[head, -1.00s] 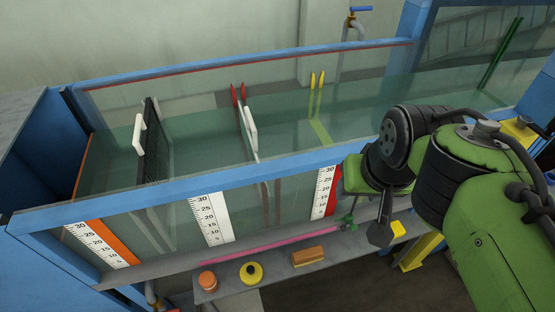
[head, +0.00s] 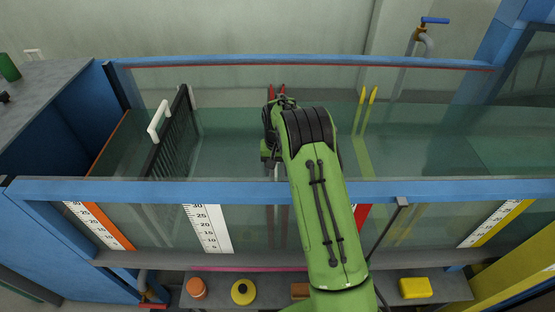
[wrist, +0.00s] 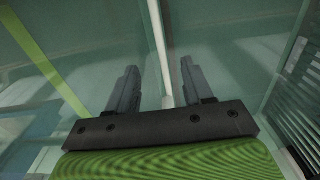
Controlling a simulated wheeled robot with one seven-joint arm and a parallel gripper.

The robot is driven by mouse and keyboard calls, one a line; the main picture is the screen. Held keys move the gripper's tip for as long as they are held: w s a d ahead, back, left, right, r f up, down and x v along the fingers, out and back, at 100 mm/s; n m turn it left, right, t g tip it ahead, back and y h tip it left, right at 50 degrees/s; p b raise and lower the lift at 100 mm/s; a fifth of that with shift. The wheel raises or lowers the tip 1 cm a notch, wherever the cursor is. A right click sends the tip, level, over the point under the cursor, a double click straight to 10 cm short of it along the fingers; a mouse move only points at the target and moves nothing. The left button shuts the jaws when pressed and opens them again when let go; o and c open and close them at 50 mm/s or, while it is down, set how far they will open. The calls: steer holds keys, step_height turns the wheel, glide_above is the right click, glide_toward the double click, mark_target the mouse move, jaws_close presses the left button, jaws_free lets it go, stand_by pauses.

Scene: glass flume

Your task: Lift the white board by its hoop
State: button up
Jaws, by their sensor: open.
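In the wrist view, my gripper (wrist: 158,78) is open, with one finger on each side of a narrow white strip (wrist: 157,40). The strip looks like the white board or its hoop seen edge-on; I cannot tell which, or whether a finger touches it. In the head view, my gripper (head: 269,152) is over the flume at the red guides (head: 276,88), and my arm hides the hoop and most of the board.
A black grid panel (head: 178,135) with its own white hoop (head: 158,120) stands to the left. Yellow guides (head: 365,108) stand to the right. The flume's blue front rail (head: 120,190) runs beneath my arm. A shelf below holds an orange jar (head: 196,288) and a yellow box (head: 415,288).

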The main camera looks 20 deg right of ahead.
step_height(320, 180, down, 10)
steer(key=b, duration=0.1)
steer(key=shift+d+r, duration=0.1)
steer(key=shift+r, duration=0.05)
jaws_close()
stand_by(1.2)
